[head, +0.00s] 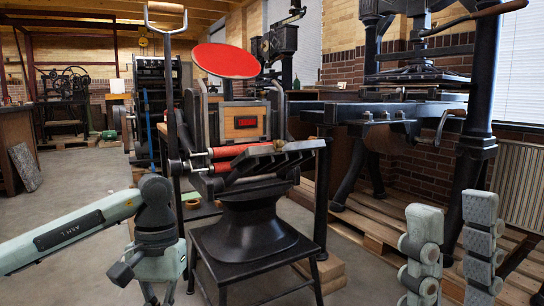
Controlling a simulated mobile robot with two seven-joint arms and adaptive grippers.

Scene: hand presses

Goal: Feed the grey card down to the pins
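A small black hand press stands mid-view on a black stand, with a red ink disc (226,61) on top and red rollers (240,150) below. Its black platen (270,163) is tilted and faces up. I cannot make out a grey card or any pins on it. My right gripper (452,208) is at the lower right, fingers up and spread wide, with nothing seen between them. It is well apart from the press. My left gripper (160,291) hangs at the bottom edge, left of the stand. Its fingertips are cut off, so its grip is hidden.
A long-handled lever (167,60) rises at the press's left. A large black iron press (400,112) on wooden pallets (375,226) fills the right. A grey slab (25,168) leans on a wooden cabinet at far left. Floor (85,190) is clear at left.

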